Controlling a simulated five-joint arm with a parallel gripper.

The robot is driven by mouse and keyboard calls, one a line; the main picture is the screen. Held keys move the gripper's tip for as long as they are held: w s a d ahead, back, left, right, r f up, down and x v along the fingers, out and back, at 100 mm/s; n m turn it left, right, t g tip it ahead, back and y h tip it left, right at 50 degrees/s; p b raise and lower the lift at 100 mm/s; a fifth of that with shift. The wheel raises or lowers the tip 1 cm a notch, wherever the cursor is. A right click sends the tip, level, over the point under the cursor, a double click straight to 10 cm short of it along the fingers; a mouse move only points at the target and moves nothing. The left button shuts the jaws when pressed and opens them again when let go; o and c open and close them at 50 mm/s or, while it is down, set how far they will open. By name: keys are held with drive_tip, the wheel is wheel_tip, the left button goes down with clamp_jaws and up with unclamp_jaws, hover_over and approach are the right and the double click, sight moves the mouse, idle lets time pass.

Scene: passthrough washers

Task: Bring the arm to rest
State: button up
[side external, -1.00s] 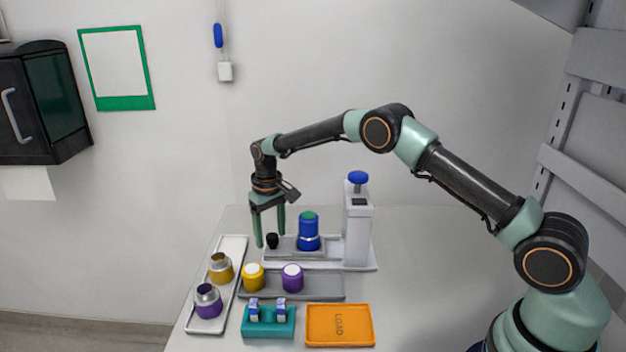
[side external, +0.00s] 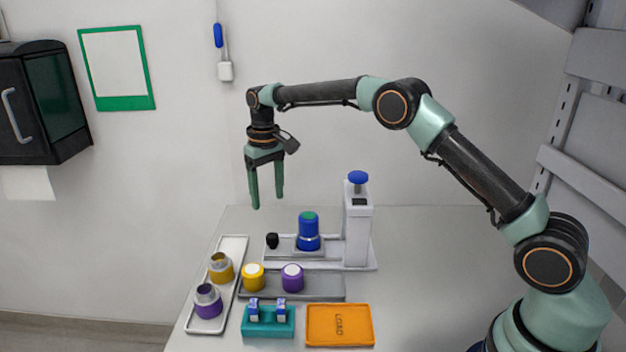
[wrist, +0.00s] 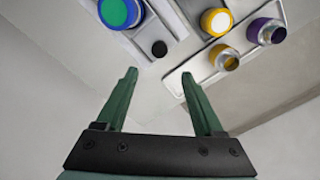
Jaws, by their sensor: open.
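My gripper (side external: 267,203) is open and empty. It points down and hangs in the air above the far left part of the table, clear of everything. In the wrist view my gripper (wrist: 159,78) shows its two green fingers apart with nothing between them. Below and to its right, a blue cup with a green top (side external: 309,232) stands on the base of the white press (side external: 357,225). A small black knob (side external: 272,240) sits left of the blue cup.
A white tray (side external: 232,282) holds a yellow and a purple metal-rimmed cup. A grey tray (side external: 325,285) holds yellow and purple white-topped jars. A teal holder (side external: 268,328) with two small vials and an orange LOAD tray (side external: 340,338) stand in front. The table's right side is clear.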

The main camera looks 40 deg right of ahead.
drive_tip(key=shift+r, duration=0.5)
drive_tip(key=shift+r, duration=0.1)
drive_tip(key=s+d+r+t, duration=0.2)
drive_tip(key=s+r+t, duration=0.1)
drive_tip(key=s+r, duration=0.95)
drive_tip(key=s+d+f+t, duration=0.1)
drive_tip(key=s+f+t, duration=0.1)
drive_tip(key=s, duration=1.3)
drive_tip(key=shift+s+f+t, duration=0.15)
drive_tip(key=shift+f+t, duration=0.15)
drive_tip(key=shift+f, duration=0.25)
